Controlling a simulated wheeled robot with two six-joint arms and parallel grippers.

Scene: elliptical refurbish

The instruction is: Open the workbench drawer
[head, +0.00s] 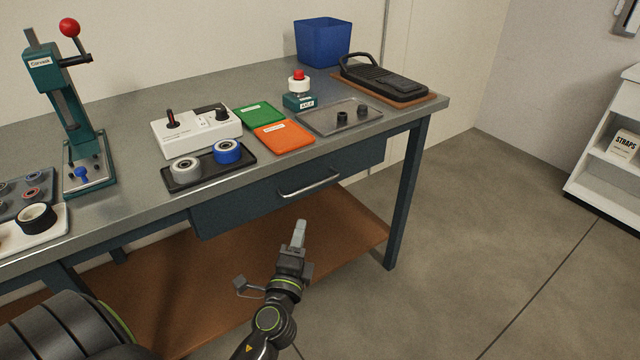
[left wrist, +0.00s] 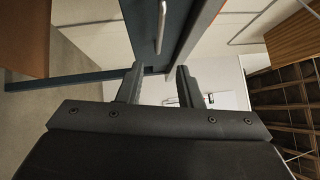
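The workbench drawer (head: 250,203) has a dark blue front under the grey tabletop and looks shut. Its silver bar handle (head: 310,184) is on the front; the handle also shows in the left wrist view (left wrist: 161,27), beyond the fingertips. My left gripper (head: 299,234) is in front of and below the handle in the head view, apart from it. In the left wrist view its two fingers (left wrist: 160,68) are spread with nothing between them. My right gripper is not in view.
The workbench top (head: 400,112) carries a black tray (head: 245,170) with two rollers, an orange mat (head: 284,136), a blue bin (head: 322,42) and a teal press (head: 75,105). A brown lower shelf (head: 345,225) lies below the drawer. Floor (head: 480,220) to the right is clear.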

